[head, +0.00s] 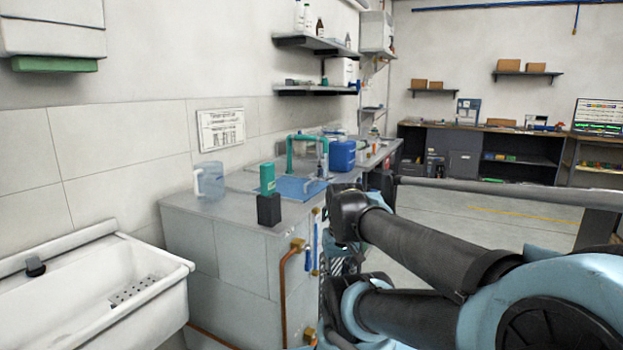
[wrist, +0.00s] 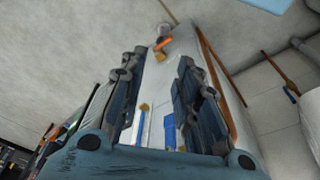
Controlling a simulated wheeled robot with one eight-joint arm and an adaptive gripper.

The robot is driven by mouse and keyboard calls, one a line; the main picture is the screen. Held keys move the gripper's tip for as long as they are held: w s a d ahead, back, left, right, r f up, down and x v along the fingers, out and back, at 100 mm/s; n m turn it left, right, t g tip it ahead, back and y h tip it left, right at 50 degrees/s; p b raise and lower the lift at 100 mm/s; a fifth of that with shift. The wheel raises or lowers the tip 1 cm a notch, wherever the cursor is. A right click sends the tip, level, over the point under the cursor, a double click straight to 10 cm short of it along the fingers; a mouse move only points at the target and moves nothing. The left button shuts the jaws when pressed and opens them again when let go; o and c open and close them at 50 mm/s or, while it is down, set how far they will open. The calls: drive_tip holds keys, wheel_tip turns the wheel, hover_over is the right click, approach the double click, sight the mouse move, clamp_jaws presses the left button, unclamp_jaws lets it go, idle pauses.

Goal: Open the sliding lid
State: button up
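I cannot make out a sliding lid in either view. My gripper (wrist: 160,75) shows in the wrist view with its two dark fingers well apart and nothing held between them. Beyond the fingers is a pale surface with blue and orange fittings. In the head view my arm reaches in from the right beside the counter, and its gripper is not clearly visible. On the counter stand a black box (head: 269,209), a green bottle-like container (head: 267,178) behind it, and a clear jug (head: 209,181).
A white basin (head: 95,295) stands at front left. Shelves (head: 314,43) hang above. Open floor (head: 480,220) lies behind my arm.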

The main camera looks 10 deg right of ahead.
drive_tip(key=w+r+m, duration=0.2)
drive_tip(key=w+r, duration=0.8)
drive_tip(key=r, duration=0.2)
wheel_tip(320, 180, up, 20)
drive_tip(key=m+g+y, duration=0.1)
drive_tip(key=m+y, duration=0.1)
drive_tip(key=m, duration=0.3)
hover_over(312, 181)
drive_tip(key=s+d, duration=0.2)
drive_tip(key=d, duration=0.1)
drive_tip(key=x, duration=1.7)
drive_tip(key=shift+a, duration=0.1)
